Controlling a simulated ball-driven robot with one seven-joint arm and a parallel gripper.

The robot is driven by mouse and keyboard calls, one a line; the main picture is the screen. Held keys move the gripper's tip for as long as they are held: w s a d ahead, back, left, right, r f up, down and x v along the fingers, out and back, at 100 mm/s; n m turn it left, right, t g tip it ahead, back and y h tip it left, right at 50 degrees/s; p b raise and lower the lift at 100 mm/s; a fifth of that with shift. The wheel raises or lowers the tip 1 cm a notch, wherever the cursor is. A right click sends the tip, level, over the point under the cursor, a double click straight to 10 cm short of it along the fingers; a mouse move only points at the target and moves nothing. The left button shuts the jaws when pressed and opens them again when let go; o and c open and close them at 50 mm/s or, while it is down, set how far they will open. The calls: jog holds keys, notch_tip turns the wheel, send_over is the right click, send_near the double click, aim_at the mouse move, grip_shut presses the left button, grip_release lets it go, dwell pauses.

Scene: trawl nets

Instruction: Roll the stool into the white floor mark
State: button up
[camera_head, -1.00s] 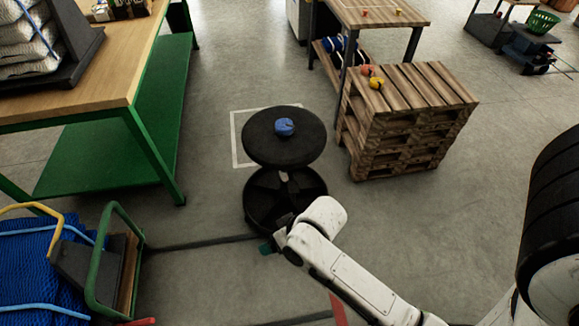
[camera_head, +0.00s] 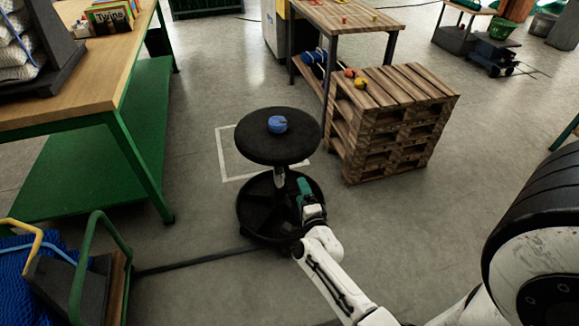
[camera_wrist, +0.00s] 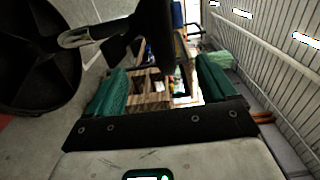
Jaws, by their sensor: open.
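The stool has a round black seat (camera_head: 262,150), a short metal stem (camera_head: 280,177) and a wide round black base (camera_head: 256,215). A blue object (camera_head: 277,124) rests on the seat. The white floor mark (camera_head: 222,155) is a square outline behind the stool; the seat and stem hide part of it. The base stands mostly on the near side of the mark. My gripper (camera_head: 304,190) is low, just right of the stem, below seat height and over the base. In the wrist view my gripper's (camera_wrist: 163,84) teal fingers are apart, with the stool base (camera_wrist: 40,60) to the left, outside them.
A pallet stack (camera_head: 395,130) with small coloured objects stands close right of the mark. A wooden table (camera_head: 350,14) is behind it. A green-framed workbench (camera_head: 128,140) stands left, and a green-handled cart (camera_head: 100,270) front left. Floor between workbench and mark is clear.

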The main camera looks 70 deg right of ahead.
aim_at(290, 163)
jog(key=b+x, duration=0.7)
jog(key=x, duration=0.7)
jog(key=shift+w+d+f, duration=0.15)
jog(key=shift+w+d, duration=0.05)
jog(key=shift+w+d+b, duration=0.4)
jog(key=shift+d+b, duration=0.05)
jog(key=shift+d, duration=0.05)
jog(key=shift+c, duration=0.4)
grip_shut()
